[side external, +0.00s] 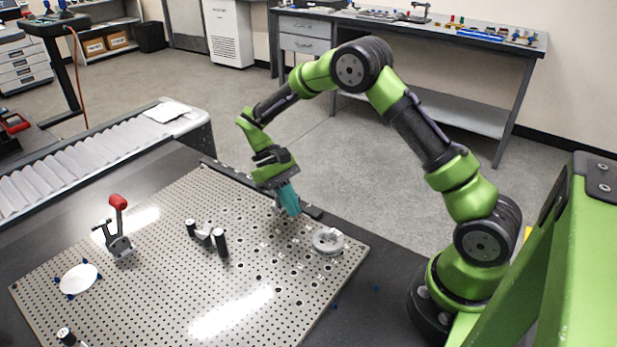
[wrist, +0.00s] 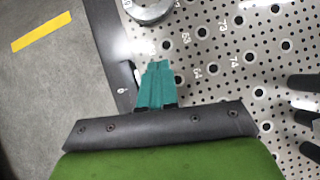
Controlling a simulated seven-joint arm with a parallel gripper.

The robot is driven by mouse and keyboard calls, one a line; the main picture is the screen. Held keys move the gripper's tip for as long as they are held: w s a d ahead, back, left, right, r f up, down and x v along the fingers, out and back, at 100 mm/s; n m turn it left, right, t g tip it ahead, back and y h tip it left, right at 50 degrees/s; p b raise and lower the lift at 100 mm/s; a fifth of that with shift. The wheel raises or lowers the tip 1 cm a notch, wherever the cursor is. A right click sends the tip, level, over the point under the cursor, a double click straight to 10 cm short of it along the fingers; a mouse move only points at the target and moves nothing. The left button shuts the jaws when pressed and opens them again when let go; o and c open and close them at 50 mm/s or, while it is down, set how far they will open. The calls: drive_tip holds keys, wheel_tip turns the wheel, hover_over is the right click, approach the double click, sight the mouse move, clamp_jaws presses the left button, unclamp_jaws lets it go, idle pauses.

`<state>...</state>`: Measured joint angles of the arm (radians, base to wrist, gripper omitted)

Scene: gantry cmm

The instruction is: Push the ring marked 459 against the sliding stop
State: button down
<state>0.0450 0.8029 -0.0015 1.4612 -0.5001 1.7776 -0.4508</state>
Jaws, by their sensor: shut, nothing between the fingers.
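A grey metal ring (side external: 328,241) lies flat near the right corner of the perforated plate. In the wrist view the ring (wrist: 150,10) is cut off by the top edge, and I cannot read a 459 on it. My gripper (side external: 291,203) has teal fingers, shut and empty, pointing down near the plate's back edge, left of the ring and apart from it. The shut fingertips (wrist: 158,66) also show in the wrist view, below the ring. A fixture with black posts (side external: 208,237) stands mid-plate; I cannot tell whether it is the sliding stop.
The perforated plate (side external: 160,270) has numbered holes near the ring. A red-handled clamp (side external: 118,232) and a white disc (side external: 79,279) are on its left. A dark bar (side external: 311,211) lies at its back edge. A roller conveyor (side external: 75,165) runs behind. Plate around the ring is clear.

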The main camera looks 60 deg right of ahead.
sight(336, 246)
drive_tip(key=shift+s+a+r, duration=0.1)
drive_tip(key=shift+r, duration=0.3)
drive_tip(key=shift+s+a+r, duration=0.1)
drive_tip(key=shift+s+a, duration=0.05)
drive_tip(key=shift+s, duration=0.45)
drive_tip(key=s, duration=0.3)
drive_tip(key=s+a, duration=0.1)
drive_tip(key=s, duration=0.7)
drive_tip(key=shift+a, duration=0.3)
drive_tip(key=shift+w+f, duration=0.1)
drive_tip(key=shift+f, duration=0.85)
drive_tip(key=w, duration=0.3)
drive_tip(key=w+d, duration=0.1)
drive_tip(key=w, duration=0.3)
drive_tip(key=w+d, duration=0.1)
drive_tip(key=w, duration=0.3)
drive_tip(key=shift+w, duration=0.15)
